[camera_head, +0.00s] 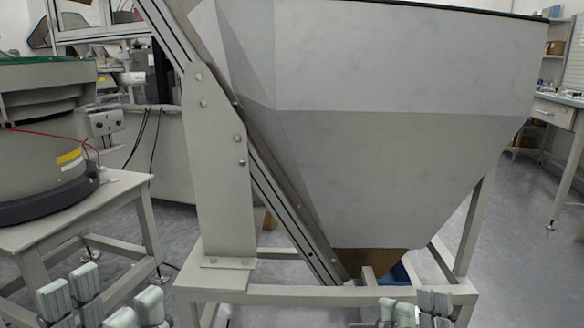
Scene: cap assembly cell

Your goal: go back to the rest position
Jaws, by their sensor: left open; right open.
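My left gripper (103,301) shows at the bottom left edge, with pale padded fingertips pointing up. Its fingers are apart, and nothing shows between them. My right gripper (415,308) shows at the bottom edge, right of centre, in front of the hopper frame's lower beam. Its fingers are open with a narrow gap, and I see nothing held. Only the fingertips of both grippers show; the rest is cut off by the bottom of the picture.
A large grey hopper (390,150) on a beige frame (300,293) fills the middle and right. A sloped rail (275,195) runs beside it. A round feeder (40,165) stands on a table (125,190) at left. A workbench (555,112) stands far right beyond open floor.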

